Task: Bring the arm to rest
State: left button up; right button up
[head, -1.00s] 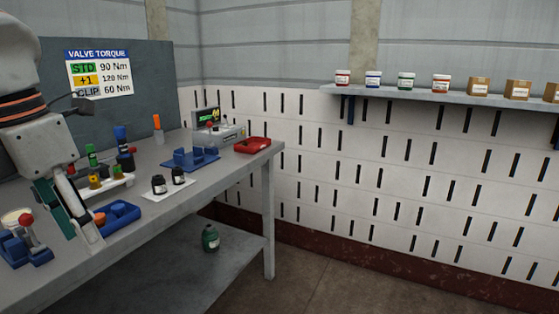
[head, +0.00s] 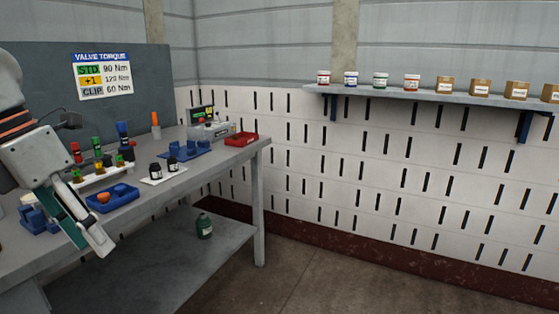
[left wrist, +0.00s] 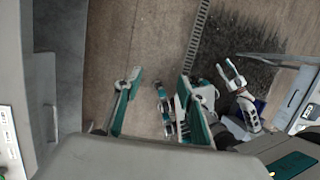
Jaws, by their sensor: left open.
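My left gripper (head: 92,245) hangs at the left of the head view, pointing down, in front of the bench's front edge. In the left wrist view its two teal-padded fingers (left wrist: 160,105) are apart, with bare floor and part of my other arm's hardware seen past them and nothing held. White, claw-like parts (left wrist: 240,90) at the right of the wrist view look like my right gripper; its jaw state is unclear. The right gripper does not show in the head view.
The floor (head: 330,270) at right is clear.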

pick_arm(q)
jog(key=w+a+f+n+t+h+p, duration=0.2)
jog(key=f+n+t+h, duration=0.3)
jog(key=f+n, duration=0.15)
jog(key=w+a+f+n+t+h+p, duration=0.2)
jog(key=f+n+t+h+p, duration=0.15)
jog(key=f+n, duration=0.3)
notch_tip(320, 180, down, 12)
jog(key=s+n+t+y+p, duration=0.25)
jog(key=n+t+y, duration=0.2)
jog(key=n, duration=0.55)
jog(key=s+d+f+n+g+y+p, duration=0.2)
jog(key=s+d+f+n+g+y, duration=0.2)
jog(key=s+d+f+n, duration=0.8)
jog(key=s+d+f, duration=0.4)
jog(key=f, duration=0.3)
jog(key=shift+s+d+n, duration=0.15)
jog(key=shift+s+n, duration=0.05)
jog(key=shift+n, duration=0.2)
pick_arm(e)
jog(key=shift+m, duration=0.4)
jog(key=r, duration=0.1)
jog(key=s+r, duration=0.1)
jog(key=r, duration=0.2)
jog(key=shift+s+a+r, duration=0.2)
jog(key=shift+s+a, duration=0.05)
